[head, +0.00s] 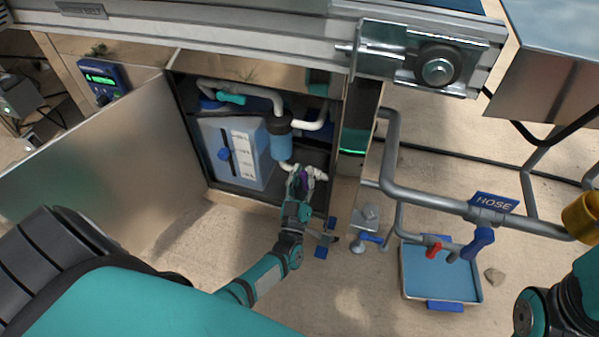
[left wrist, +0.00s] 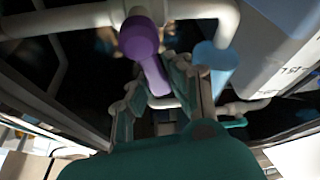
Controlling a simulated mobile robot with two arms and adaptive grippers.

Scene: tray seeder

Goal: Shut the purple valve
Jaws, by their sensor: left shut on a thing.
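The purple valve (head: 304,175) is on white piping low in the open cabinet, at the right of the blue-and-white tank. In the left wrist view it shows as a round purple body (left wrist: 139,39) with a purple lever (left wrist: 155,74) pointing down toward my fingers. My left gripper (head: 300,179) reaches into the cabinet at the valve. Its fingers also show in the left wrist view (left wrist: 160,84), shut on the purple lever. The lever's far end is partly hidden between the fingers. My right gripper is not in view.
The blue-and-white tank (head: 247,150), a blue filter cup (head: 280,141) and a teal valve (head: 232,98) crowd the cabinet. Its open metal door (head: 105,150) stands at the left. A grey post (head: 362,115) and hose pipe (head: 430,204) stand at the right, above a blue tray (head: 444,297).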

